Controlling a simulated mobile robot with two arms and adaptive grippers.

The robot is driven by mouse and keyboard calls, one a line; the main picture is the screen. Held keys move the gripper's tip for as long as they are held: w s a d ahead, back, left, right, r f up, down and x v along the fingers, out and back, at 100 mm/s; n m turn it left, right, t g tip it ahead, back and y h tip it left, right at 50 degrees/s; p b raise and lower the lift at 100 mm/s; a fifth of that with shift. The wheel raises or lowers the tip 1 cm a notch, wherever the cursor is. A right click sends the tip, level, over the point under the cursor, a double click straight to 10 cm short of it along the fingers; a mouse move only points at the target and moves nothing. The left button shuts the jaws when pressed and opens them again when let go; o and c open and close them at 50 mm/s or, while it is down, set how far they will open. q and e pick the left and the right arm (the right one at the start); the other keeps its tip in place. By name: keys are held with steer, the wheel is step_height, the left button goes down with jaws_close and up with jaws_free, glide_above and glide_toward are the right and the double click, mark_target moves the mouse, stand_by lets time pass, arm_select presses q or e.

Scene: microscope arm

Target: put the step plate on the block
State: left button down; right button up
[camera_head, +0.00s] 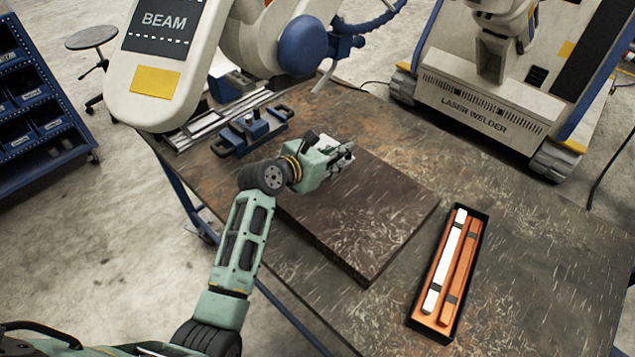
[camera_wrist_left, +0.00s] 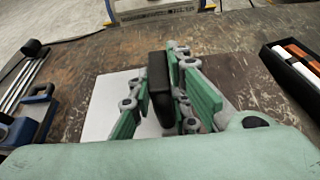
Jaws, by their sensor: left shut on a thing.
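My left gripper (camera_head: 343,157) is over the far left part of a large, flat, dark brown block (camera_head: 385,215) on the table. In the left wrist view the gripper (camera_wrist_left: 165,90) is shut on a dark, narrow, upright piece (camera_wrist_left: 158,82), which looks like the step plate. The fingers mostly hide this piece in the head view. A pale flat surface (camera_wrist_left: 100,105) shows below and left of the fingers in the wrist view; I cannot tell whether it is the block's top. Contact below the held piece is hidden. My right gripper is not in view.
An open black case (camera_head: 412,318) with orange and white bars lies right of the block. A blue vise-like fixture (camera_head: 250,130) stands behind left. A laser welder (camera_head: 480,105) stands at the back right. The table (camera_head: 540,260) is clear right of the case.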

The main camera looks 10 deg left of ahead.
arm_select(q)
steer(key=shift+s+a+f, duration=0.55)
steer(key=shift+s+f, duration=0.2)
steer(key=shift+f, duration=0.45)
steer(key=shift+s+a+f, duration=0.6)
steer(key=shift+s+f, duration=0.1)
steer(key=shift+f, duration=0.45)
steer(key=shift+s+a+f, duration=0.55)
steer(key=shift+s+f, duration=0.2)
steer(key=shift+f, duration=0.45)
steer(key=c, duration=2.1)
jaws_free()
steer(key=shift+s+f, duration=0.1)
steer(key=shift+f, duration=0.05)
steer(key=o, duration=0.4)
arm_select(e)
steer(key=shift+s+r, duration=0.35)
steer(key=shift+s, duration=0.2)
arm_select(q)
steer(key=shift+o, duration=0.2)
steer(key=v, duration=1.2)
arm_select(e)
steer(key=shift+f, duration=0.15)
